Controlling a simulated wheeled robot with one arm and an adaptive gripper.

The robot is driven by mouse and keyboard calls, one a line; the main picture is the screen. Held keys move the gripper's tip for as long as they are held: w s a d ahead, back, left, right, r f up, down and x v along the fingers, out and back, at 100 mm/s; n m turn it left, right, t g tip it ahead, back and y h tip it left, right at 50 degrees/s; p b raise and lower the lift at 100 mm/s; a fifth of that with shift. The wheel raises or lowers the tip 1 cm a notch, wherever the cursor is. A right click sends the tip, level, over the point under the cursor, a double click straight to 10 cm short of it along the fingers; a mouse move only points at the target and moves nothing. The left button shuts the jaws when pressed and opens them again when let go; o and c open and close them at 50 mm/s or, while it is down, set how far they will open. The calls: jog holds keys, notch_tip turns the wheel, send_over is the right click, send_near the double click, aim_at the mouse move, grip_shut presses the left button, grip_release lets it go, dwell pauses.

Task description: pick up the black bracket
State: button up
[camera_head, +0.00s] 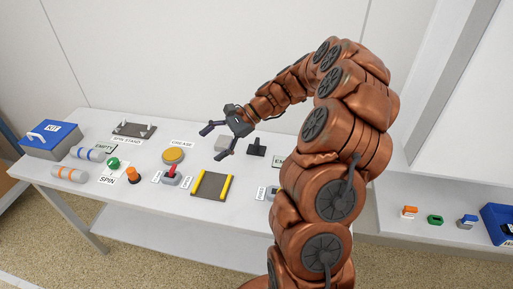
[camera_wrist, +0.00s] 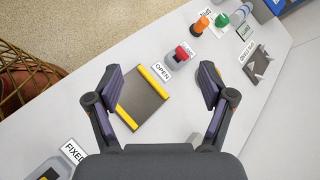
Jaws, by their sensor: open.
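The black bracket (camera_head: 256,148) stands on the white table in the head view, with an upright part rising from a flat base. It is to the right of my gripper (camera_head: 216,142), and the two are apart. I cannot make the bracket out in the wrist view. My gripper is open above the table, its two fingers spread wide. In the wrist view my gripper (camera_wrist: 158,85) holds nothing between its fingers.
A dark plate with yellow strips (camera_head: 211,185) lies in front of my gripper. A grey block (camera_head: 222,143) is close by. My arm covers the table's right part.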

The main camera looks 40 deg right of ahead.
jog(key=w+d+f+m+t, duration=0.2)
jog(key=d+f+m, duration=0.1)
jog(key=d, duration=0.4)
jog(key=w+d+f+m+t, duration=0.1)
jog(key=d+f+m+t, duration=0.15)
jog(key=d, duration=0.35)
jog(key=m+t+h, duration=0.2)
jog(key=m+t, duration=0.1)
jog(key=m, duration=0.3)
send_near(256, 144)
jog(key=w+f, duration=0.1)
jog(key=w+f+p, duration=0.1)
jog(key=w, duration=0.1)
jog(key=shift+a+f, duration=0.1)
jog(key=shift+g+p+x, duration=0.25)
jog(key=shift+p+x, duration=0.15)
jog(key=shift+x, duration=1)
jog(key=p+x, duration=0.1)
jog(key=x, duration=0.3)
jog(key=shift+a+p, duration=0.2)
jog(key=shift+p, duration=0.2)
jog(key=shift+w+a+f, duration=0.1)
jog(key=shift+w+a, duration=0.05)
jog(key=shift+w, duration=0.1)
jog(key=c, duration=1.4)
